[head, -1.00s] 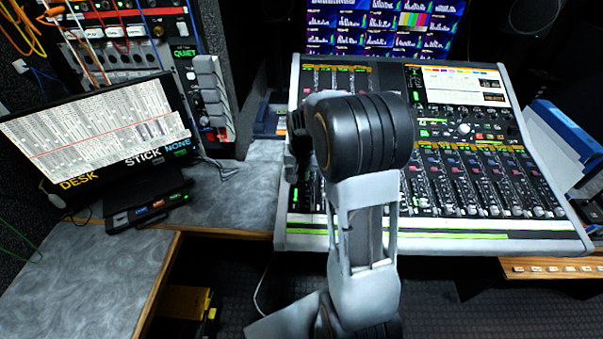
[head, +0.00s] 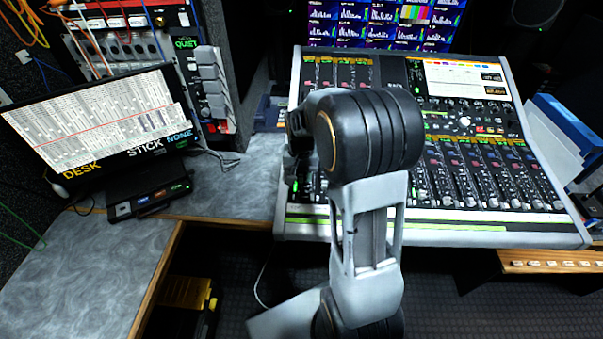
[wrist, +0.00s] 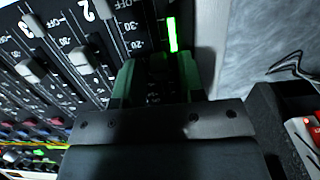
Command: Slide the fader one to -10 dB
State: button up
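The mixing console (head: 400,236) stands at the right in the head view, its faders in a row near the front. My arm covers part of its left side and hides my gripper there. In the wrist view, my gripper (wrist: 155,75) points at the console's end strip, with two green fingers apart and a dark gap between them. Fader one's cap is not clearly visible; the fingers cover its strip. Its scale marks (wrist: 131,28) and a lit green meter (wrist: 172,35) show just beyond the fingers. The fader two cap (wrist: 80,60) and fader three cap (wrist: 30,69) are to the left.
In the wrist view, the console's pale side edge (wrist: 211,45) lies right of the gripper, with grey desk (wrist: 255,50) beyond. In the head view, a tilted screen (head: 95,125) and a grey switch unit (head: 212,85) stand left. Blue binders (head: 568,130) are at the right.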

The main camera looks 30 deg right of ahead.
aim_at(301, 176)
jog(key=shift+o, duration=0.3)
jog(key=shift+r, duration=0.5)
notch_tip(301, 176, up, 13)
jog(key=p, duration=0.1)
jog(key=shift+f, duration=0.1)
